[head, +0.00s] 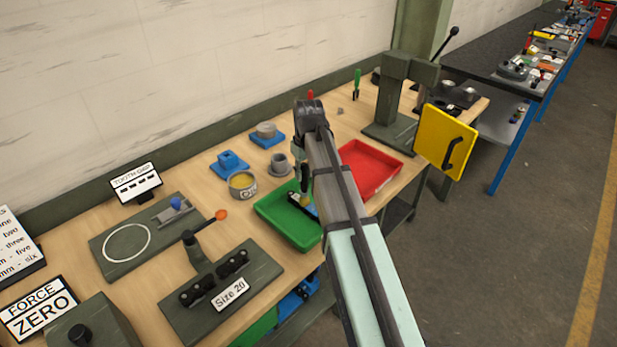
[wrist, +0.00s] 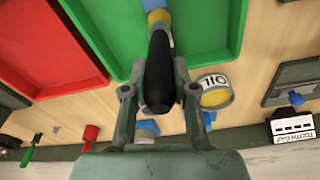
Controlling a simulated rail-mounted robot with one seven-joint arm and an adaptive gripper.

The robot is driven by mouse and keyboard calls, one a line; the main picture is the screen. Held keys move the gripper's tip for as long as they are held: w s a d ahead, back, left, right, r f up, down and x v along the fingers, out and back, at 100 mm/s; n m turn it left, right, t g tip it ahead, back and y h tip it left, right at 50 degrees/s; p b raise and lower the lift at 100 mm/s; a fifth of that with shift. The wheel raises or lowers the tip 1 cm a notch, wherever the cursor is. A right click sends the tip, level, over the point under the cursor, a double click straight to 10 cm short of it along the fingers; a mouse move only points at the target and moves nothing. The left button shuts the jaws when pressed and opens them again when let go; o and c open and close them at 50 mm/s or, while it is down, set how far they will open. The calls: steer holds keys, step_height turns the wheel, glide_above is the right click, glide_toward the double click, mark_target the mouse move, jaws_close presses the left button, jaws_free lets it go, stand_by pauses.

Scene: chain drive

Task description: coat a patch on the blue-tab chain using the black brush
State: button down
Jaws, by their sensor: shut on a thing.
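My gripper (wrist: 158,95) is shut on the black brush (wrist: 160,72), holding it by its thick black handle. Beyond the handle, blue and yellow parts show at the top edge of the wrist view. In the head view my gripper (head: 302,172) is over the green tray (head: 272,213), partly hidden by my arm. A dark, blue and yellow shape shows below it at the tray; I cannot tell which parts are brush and which lie in the tray. I cannot clearly make out the blue-tab chain. The tin marked OIL (head: 242,184), with yellow contents, stands left of the green tray.
A red tray (head: 372,165) lies right of the green one, beyond my arm. Blue-based parts (head: 230,165) and a grey stepped part (head: 280,164) stand behind. A Size 20 fixture (head: 222,290) is at the front left. A press with a yellow panel (head: 443,140) stands right.

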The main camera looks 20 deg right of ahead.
steer(key=shift+w+a+b, duration=0.75)
steer(key=shift+w+a, duration=1)
steer(key=shift+w, duration=1.35)
steer(key=shift+s+d+p, duration=1.75)
steer(key=shift+s+d, duration=2.15)
steer(key=shift+s, duration=3)
step_height(320, 180, up, 8)
steer(key=p, duration=0.5)
steer(key=shift+w+r, duration=0.15)
steer(key=shift+r, duration=0.1)
